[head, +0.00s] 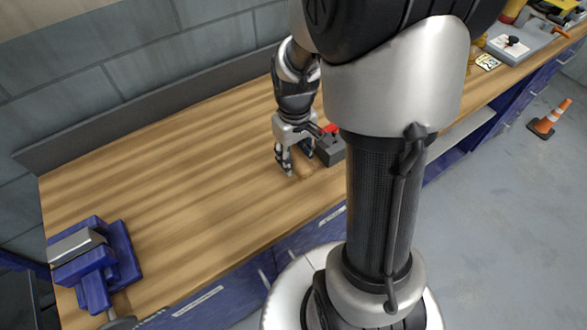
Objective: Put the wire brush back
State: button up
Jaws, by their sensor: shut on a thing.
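My gripper (296,162) points down, low over the wooden bench top, left of my own arm column. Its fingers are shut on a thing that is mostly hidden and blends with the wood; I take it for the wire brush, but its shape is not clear. Just right of the fingers is a dark grey block-like holder or box (331,151) on the bench, partly behind my arm. A small red part (330,129) shows above it; what it belongs to is unclear. I cannot tell whether the held thing touches the bench.
A blue vise (88,262) stands at the bench's front left corner. The wooden bench top (170,175) between it and my gripper is clear. A grey wall runs behind. Tools and a grey plate (522,45) lie at the far right end. An orange cone (549,118) stands on the floor.

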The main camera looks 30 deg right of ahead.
jog(key=shift+f+b, duration=0.8)
jog(key=shift+f, duration=1.5)
jog(key=shift+f, duration=0.15)
jog(key=o, duration=1)
